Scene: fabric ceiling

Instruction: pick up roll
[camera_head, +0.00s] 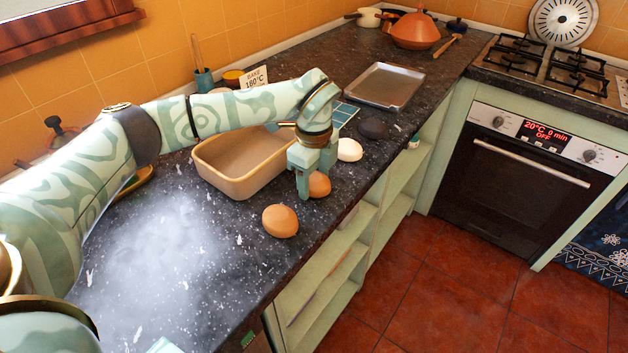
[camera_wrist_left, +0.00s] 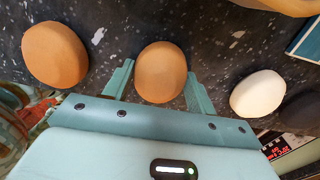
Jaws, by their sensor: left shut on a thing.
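My left gripper (camera_head: 314,188) points down at the counter and is shut on a brown roll (camera_head: 320,184). In the left wrist view that roll (camera_wrist_left: 161,72) sits between the two fingers of the gripper (camera_wrist_left: 160,88). In the head view the fingers hide part of it. A second brown roll (camera_head: 280,221) lies apart, nearer the front; it also shows in the left wrist view (camera_wrist_left: 55,54). A white roll (camera_head: 349,149) and a dark roll (camera_head: 373,128) lie farther back.
A beige rectangular dish (camera_head: 222,178) stands just left of the gripper. A metal tray (camera_head: 385,86) lies farther back on the dark counter (camera_head: 310,258). Flour covers the near left counter (camera_head: 160,255). The counter's edge runs close to the rolls, above open shelves (camera_head: 335,275).

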